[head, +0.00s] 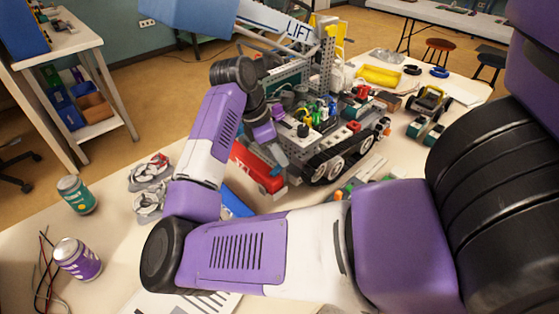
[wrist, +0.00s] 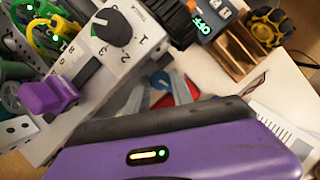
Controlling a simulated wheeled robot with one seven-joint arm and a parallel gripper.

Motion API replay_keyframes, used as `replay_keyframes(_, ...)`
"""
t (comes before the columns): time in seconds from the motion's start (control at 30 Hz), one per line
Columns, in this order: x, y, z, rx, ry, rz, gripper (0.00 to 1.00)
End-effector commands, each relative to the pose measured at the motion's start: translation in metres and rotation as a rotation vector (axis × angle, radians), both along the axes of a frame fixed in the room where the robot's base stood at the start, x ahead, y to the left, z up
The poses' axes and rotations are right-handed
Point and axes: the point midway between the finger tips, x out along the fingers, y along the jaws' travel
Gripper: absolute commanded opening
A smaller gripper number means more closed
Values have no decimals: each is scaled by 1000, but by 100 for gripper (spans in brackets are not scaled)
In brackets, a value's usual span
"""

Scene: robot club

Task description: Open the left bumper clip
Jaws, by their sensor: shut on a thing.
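The club robot (head: 330,120) stands on the table, with a red bumper (head: 257,168) low along its near side. My gripper (head: 280,160) is down at the right end of this bumper, its fingers close against it. In the wrist view my gripper (wrist: 165,88) has its grey fingers near together, with small red and blue parts showing between and behind them. The jaws are shut on a small part there, which I take to be the left bumper clip. The fingers mostly hide it, and I cannot tell whether it is open.
A grey panel with a black dial (wrist: 113,27) and a purple lever knob (wrist: 48,95) is close to my fingers. A black track (head: 338,152) is just right of the bumper. Cans (head: 76,194) stand at the table's left. A small vehicle (head: 428,104) stands at the right.

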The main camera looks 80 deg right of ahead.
Motion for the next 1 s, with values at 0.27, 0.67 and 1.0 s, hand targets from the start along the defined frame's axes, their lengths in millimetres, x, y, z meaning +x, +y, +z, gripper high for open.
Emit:
replay_keyframes(0.27, 0, 3, -6, 0, -6, 257, 0)
replay_keyframes(0.67, -4, 5, -6, -1, -7, 634, 0)
replay_keyframes(1.0, -6, 5, -6, -2, -9, 952, 0)
